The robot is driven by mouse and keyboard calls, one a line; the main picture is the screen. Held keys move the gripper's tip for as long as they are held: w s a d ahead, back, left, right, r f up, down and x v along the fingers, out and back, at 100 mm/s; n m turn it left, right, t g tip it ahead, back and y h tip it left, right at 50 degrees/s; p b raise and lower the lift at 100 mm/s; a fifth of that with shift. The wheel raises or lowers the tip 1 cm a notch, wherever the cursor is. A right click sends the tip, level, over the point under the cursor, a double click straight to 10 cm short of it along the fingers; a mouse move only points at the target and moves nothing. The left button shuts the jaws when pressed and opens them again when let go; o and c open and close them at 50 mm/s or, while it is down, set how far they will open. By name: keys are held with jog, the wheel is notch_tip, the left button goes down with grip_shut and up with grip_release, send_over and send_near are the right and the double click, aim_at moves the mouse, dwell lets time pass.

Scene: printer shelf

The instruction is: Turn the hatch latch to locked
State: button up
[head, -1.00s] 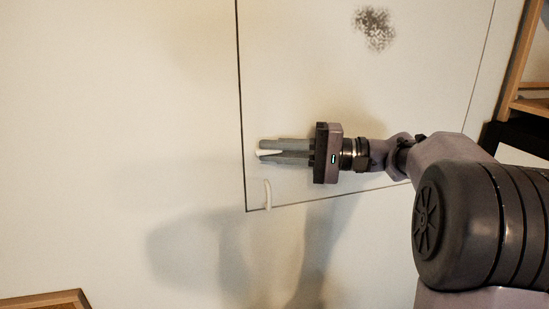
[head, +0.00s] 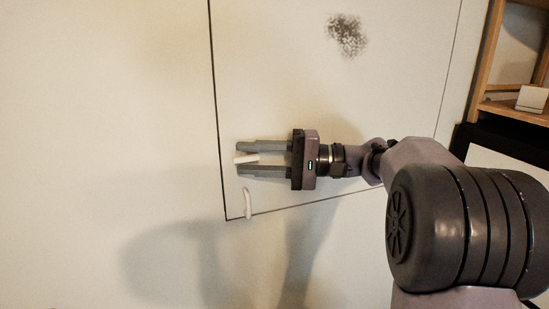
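The hatch (head: 300,90) is a pale panel outlined by a thin dark seam in a pale wall. No lock marking is visible.
A second white piece (head: 248,204), slim and upright, sits just below my gripper at the hatch's lower left corner. A dark speckled patch (head: 347,35) is higher on the hatch. A wooden shelf (head: 515,110) with a small white box (head: 532,99) stands at the right. The wall at left is clear.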

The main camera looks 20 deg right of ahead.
jog(key=v, duration=1.7)
jog(key=shift+s+d, duration=0.15)
